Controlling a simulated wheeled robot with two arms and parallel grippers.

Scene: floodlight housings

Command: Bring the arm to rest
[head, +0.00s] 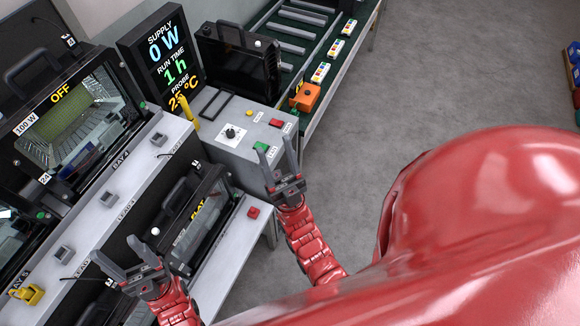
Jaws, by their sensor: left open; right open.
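My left gripper (119,259) is open and empty, above the front of the bench at the lower left. Its red arm comes in from the bottom edge. My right gripper (276,160) is open and empty, in front of the grey control box (215,115) with its dial and green and red buttons. The fingers overlap the box's front edge in the picture, near the green button (262,147). I cannot tell whether they touch it. The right arm is bent, with its forearm running down toward the bottom middle.
A floodlight housing marked OFF (70,130) stands at the left. One marked FLAT (190,222) stands lower. A display (165,55) reads SUPPLY 0 W.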

